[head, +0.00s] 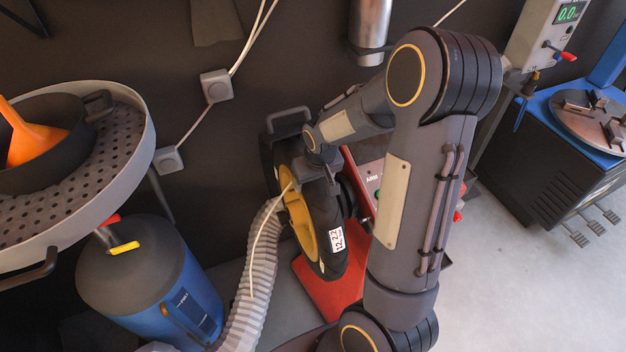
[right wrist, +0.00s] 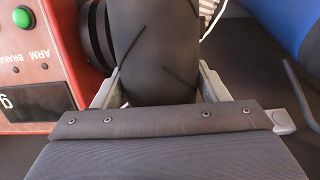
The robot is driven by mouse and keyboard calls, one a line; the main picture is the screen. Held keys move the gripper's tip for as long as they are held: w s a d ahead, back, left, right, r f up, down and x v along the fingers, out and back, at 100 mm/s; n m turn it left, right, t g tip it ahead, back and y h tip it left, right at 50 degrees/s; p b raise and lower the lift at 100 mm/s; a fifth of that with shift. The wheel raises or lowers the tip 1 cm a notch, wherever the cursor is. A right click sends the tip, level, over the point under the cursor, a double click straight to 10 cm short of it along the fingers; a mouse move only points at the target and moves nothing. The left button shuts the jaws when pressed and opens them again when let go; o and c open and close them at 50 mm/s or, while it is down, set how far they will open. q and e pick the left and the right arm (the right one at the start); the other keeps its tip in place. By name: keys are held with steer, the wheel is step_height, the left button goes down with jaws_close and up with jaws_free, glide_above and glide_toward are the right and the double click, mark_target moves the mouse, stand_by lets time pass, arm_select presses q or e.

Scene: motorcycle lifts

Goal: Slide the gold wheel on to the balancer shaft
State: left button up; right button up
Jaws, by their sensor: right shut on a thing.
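The gold wheel (head: 299,222) with its black tyre stands upright, slightly tilted in the head view, just left of the red balancer (head: 369,186). My right gripper (head: 318,172) is shut on the tyre at its upper part. In the right wrist view the black tyre (right wrist: 155,55) lies between its two fingers. The red balancer body (right wrist: 40,60) is beside it, and a black round part (right wrist: 97,35) of the balancer sits between body and tyre. The shaft itself is hidden behind the wheel, so I cannot tell whether it enters the hub. My left gripper is not in view.
A grey corrugated hose (head: 262,262) runs close to the wheel's left side. A blue drum (head: 160,285) and a perforated round tray (head: 110,150) stand at left. A blue-topped machine (head: 575,150) is at right. Bare floor lies at lower right.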

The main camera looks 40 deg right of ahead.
steer(key=shift+w+d+r, duration=0.2)
steer(key=shift+d+r, duration=0.1)
steer(key=o, duration=2)
steer(key=shift+s, duration=0.2)
steer(key=shift+s+a+f, duration=0.1)
steer(key=shift+s+f, duration=0.15)
steer(key=shift+f, duration=0.1)
steer(key=v, duration=0.8)
steer(key=shift+w+r, duration=0.15)
steer(key=shift+w, duration=0.1)
steer(key=s+a+r+t+y, duration=0.1)
steer(key=s+a+r, duration=0.1)
steer(key=s+a, duration=0.3)
steer(key=s+a+r+y, duration=0.2)
steer(key=s+a, duration=0.3)
steer(key=s, duration=0.2)
steer(key=s+a+r+n+t+y, duration=0.1)
steer(key=s+a+r, duration=0.1)
steer(key=s+a, duration=0.3)
steer(key=shift+s+r+t, duration=0.15)
steer(key=shift+s+t, duration=0.15)
steer(key=shift+s, duration=0.2)
